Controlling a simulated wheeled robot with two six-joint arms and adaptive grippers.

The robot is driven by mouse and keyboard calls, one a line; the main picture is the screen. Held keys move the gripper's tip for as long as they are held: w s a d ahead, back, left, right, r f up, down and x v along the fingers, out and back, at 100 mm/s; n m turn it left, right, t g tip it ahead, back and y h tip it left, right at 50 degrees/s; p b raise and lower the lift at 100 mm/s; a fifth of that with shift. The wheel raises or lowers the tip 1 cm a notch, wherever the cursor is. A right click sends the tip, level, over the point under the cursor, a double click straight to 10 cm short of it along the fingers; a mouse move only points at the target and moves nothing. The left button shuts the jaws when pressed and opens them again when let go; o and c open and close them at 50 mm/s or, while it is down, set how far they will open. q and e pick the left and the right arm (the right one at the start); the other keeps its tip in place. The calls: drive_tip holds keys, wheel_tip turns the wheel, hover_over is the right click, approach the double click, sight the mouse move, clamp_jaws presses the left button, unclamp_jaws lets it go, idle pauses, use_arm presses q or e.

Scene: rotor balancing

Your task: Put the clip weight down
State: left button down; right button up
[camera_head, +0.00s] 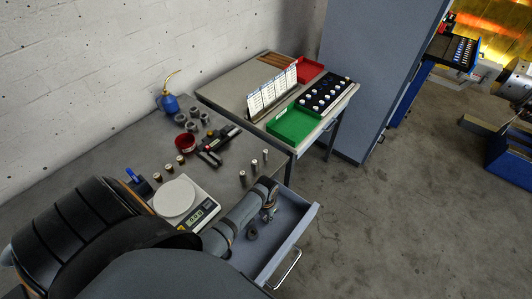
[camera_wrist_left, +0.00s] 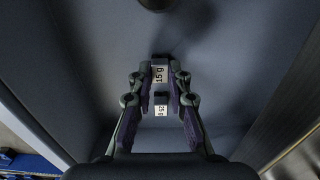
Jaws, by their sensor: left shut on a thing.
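My left gripper (camera_head: 268,212) reaches into the open grey drawer (camera_head: 304,222) under the workbench. In the left wrist view its fingers (camera_wrist_left: 160,76) are shut on a small dark clip weight (camera_wrist_left: 159,72) with a white label reading "15 g". A second small labelled weight (camera_wrist_left: 161,107) shows between the fingers; its label is hard to read, and I cannot tell whether it lies on the drawer floor. The held weight is too small to make out in the head view. My right gripper is not in view.
A dark round piece (camera_head: 252,233) lies in the drawer. On the bench are a scale (camera_head: 176,198), several small cylinders (camera_head: 254,166), a red dish (camera_head: 186,143) and a blue oil can (camera_head: 169,103). A side table holds a green tray (camera_head: 291,125). The drawer floor around the gripper looks mostly clear.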

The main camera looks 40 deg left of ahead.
use_arm(q)
drive_tip(key=shift+f, duration=0.15)
drive_tip(key=c, duration=1.3)
unclamp_jaws()
wheel_tip(320, 180, up, 12)
drive_tip(key=shift+r, duration=0.2)
